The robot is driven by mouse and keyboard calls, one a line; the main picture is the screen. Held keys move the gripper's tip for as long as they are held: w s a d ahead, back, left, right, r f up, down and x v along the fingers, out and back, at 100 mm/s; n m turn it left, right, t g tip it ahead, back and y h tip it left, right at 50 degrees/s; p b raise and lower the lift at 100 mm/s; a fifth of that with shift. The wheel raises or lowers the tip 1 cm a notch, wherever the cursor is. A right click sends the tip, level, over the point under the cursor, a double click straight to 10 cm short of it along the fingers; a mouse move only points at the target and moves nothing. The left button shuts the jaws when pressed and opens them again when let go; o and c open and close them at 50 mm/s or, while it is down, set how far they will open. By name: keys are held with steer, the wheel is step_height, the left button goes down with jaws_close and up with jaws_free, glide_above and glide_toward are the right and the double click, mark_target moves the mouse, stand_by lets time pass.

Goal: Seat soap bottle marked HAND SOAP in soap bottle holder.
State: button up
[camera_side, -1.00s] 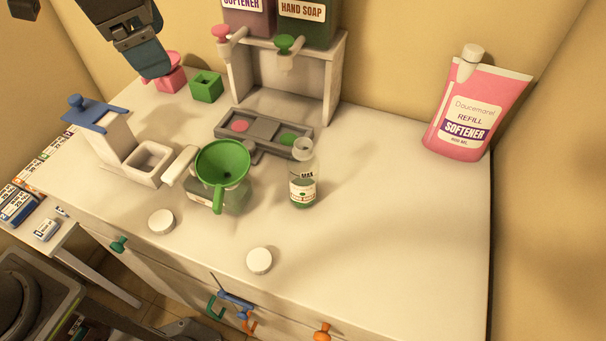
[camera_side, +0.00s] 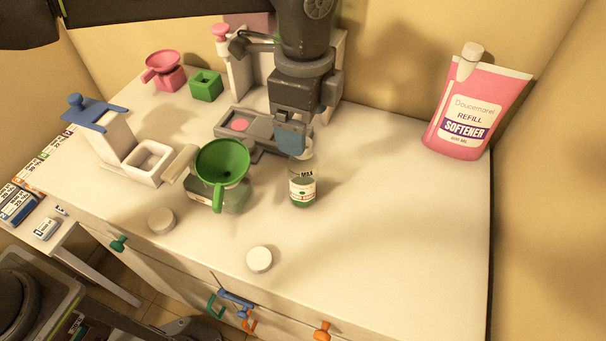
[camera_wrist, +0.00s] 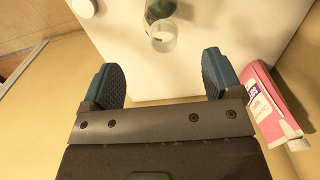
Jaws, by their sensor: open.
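A clear bottle (camera_side: 303,188) with green liquid stands upright and uncapped on the counter; its label is too small to read fully. Its open mouth also shows in the wrist view (camera_wrist: 163,38). My gripper (camera_side: 293,140) is open and empty, just behind and above the bottle's mouth in the side view. In the wrist view my gripper (camera_wrist: 163,72) has its blue fingers spread, and the bottle lies beyond the gap between them. A small green square box (camera_side: 206,86), open at the top, stands at the back; I cannot tell whether it is the holder.
A green funnel (camera_side: 222,163) stands left of the bottle. A grey tray (camera_side: 238,117) lies behind it, under the dispenser that my arm mostly hides. A pink refill pouch (camera_side: 463,110) stands right. The right counter is clear.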

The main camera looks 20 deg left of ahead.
mark_target(303, 173)
steer(key=f, duration=0.7)
steer(key=shift+w+a+f, duration=0.2)
steer(key=shift+r, duration=0.1)
steer(key=c, duration=1.4)
